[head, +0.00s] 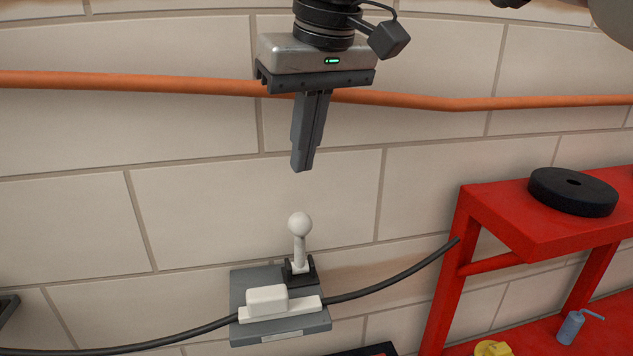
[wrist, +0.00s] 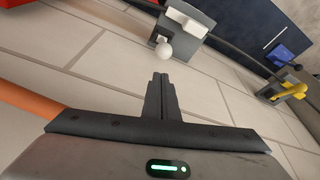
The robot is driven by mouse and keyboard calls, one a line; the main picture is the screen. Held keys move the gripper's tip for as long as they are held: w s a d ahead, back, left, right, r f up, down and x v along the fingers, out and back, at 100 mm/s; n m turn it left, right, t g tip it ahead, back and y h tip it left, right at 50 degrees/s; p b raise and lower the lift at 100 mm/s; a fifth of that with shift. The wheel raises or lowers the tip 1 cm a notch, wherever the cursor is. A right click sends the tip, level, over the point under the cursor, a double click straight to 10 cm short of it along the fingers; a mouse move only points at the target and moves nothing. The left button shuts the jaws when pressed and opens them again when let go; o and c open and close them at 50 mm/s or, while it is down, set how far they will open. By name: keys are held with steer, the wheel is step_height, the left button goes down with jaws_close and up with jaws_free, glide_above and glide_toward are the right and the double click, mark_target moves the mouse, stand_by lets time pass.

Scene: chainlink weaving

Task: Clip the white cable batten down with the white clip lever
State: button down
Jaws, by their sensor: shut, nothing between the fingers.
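The white clip lever (head: 299,237) stands upright with a round ball knob on top, on a small black mount at the back of a grey base plate (head: 250,281). It also shows in the wrist view (wrist: 164,50). The white cable batten (head: 267,302) lies across the front of the plate, with a raised block on it. It also shows in the wrist view (wrist: 187,20). My gripper (head: 301,168) points down above the lever knob, apart from it. Its fingers are together and empty; they also show in the wrist view (wrist: 160,77).
A black cable (head: 390,282) runs out from both sides of the batten. A red shelf (head: 530,222) with a black disc (head: 573,190) stands at the right. An orange pipe (head: 440,103) crosses the block wall behind my gripper. A yellow lever (wrist: 292,91) shows in the wrist view.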

steer(key=shift+w+a+f, duration=0.1)
steer(key=shift+a, duration=0.15)
steer(key=b, duration=0.1)
glide_above(300, 244)
steer(key=w+a, duration=0.1)
steer(key=w, duration=0.2)
step_height(300, 244, down, 9)
steer(key=shift+s, duration=0.25)
steer(key=shift+f, duration=0.1)
